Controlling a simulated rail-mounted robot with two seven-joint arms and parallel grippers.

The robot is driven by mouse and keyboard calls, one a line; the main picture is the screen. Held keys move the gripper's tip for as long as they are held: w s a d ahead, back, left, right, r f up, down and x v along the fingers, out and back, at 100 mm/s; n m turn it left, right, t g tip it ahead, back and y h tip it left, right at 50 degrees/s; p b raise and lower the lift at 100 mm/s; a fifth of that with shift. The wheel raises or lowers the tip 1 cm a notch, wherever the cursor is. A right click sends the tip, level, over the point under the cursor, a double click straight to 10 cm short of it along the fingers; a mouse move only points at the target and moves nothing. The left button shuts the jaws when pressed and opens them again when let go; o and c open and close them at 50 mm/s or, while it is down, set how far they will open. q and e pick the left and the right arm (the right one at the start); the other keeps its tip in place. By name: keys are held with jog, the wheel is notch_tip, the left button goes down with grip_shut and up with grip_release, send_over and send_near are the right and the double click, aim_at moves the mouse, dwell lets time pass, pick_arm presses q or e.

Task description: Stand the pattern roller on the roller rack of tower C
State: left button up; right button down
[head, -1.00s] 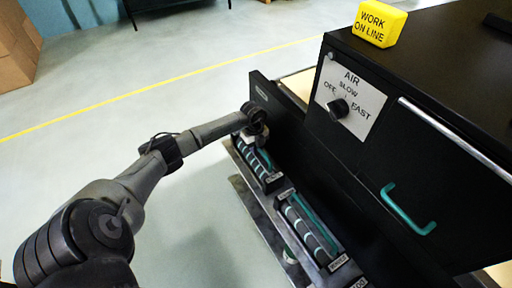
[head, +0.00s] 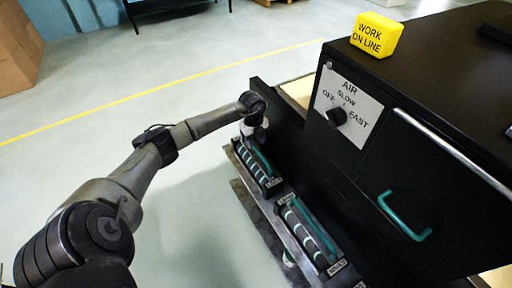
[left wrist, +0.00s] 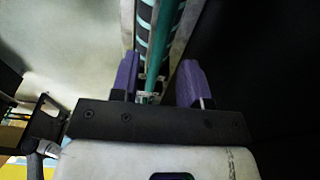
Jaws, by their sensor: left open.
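Two dark rollers with pale teal stripes lie in trays along the low front of the black machine in the head view: a far roller (head: 250,163) and a near roller (head: 307,232). Each has a teal bar beside it and a small white label that I cannot read. I cannot tell which is the pattern roller, and no tower C rack is identifiable. My left gripper (left wrist: 158,80) is open at the far tray's back end. In the left wrist view, a teal bar (left wrist: 164,45) and a striped roller (left wrist: 145,20) run beyond and between its purple fingers. My right gripper is out of view.
The black machine (head: 440,90) stands close on the right, with an air dial (head: 337,117), a teal handle (head: 402,217) and a yellow sign (head: 378,35). Open floor with a yellow line (head: 160,90) lies left. A brown box (head: 15,50) stands far left.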

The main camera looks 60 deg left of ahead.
pick_arm(q)
jog(key=r, duration=0.3)
jog(key=r+p, duration=0.1)
jog(key=r, duration=0.1)
jog(key=shift+a+r, duration=0.35)
dwell(0.3)
